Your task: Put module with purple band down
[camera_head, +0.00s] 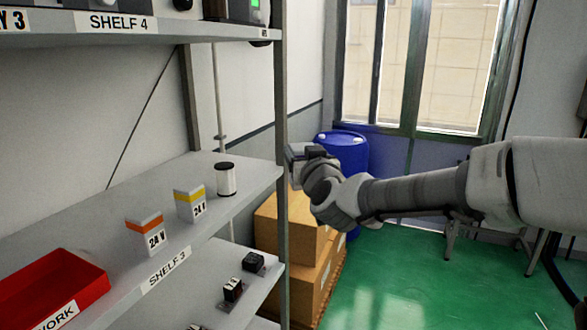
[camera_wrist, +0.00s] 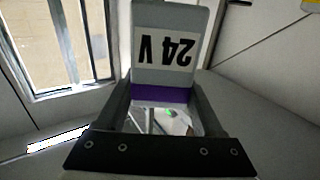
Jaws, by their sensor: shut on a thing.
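The module with the purple band (camera_wrist: 163,72) fills the upper middle of the wrist view. It is a grey block with a "24 V" label that appears upside down, and the purple band lies near the fingers. My gripper (camera_wrist: 165,112) is shut on it, one finger at each side. In the head view my gripper (camera_head: 300,153) is at the right end of the shelving, beside the upright post. The module cannot be made out clearly there. Shelf 3 (camera_head: 95,215) lies to the left of my gripper.
On shelf 3 stand an orange-banded module (camera_head: 146,233), a yellow-banded module (camera_head: 190,203), a white cylinder (camera_head: 226,180) and a red bin (camera_head: 50,287). The shelf post (camera_head: 281,120) stands close to my gripper. Cardboard boxes (camera_head: 290,228) and a blue barrel (camera_head: 345,152) are behind.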

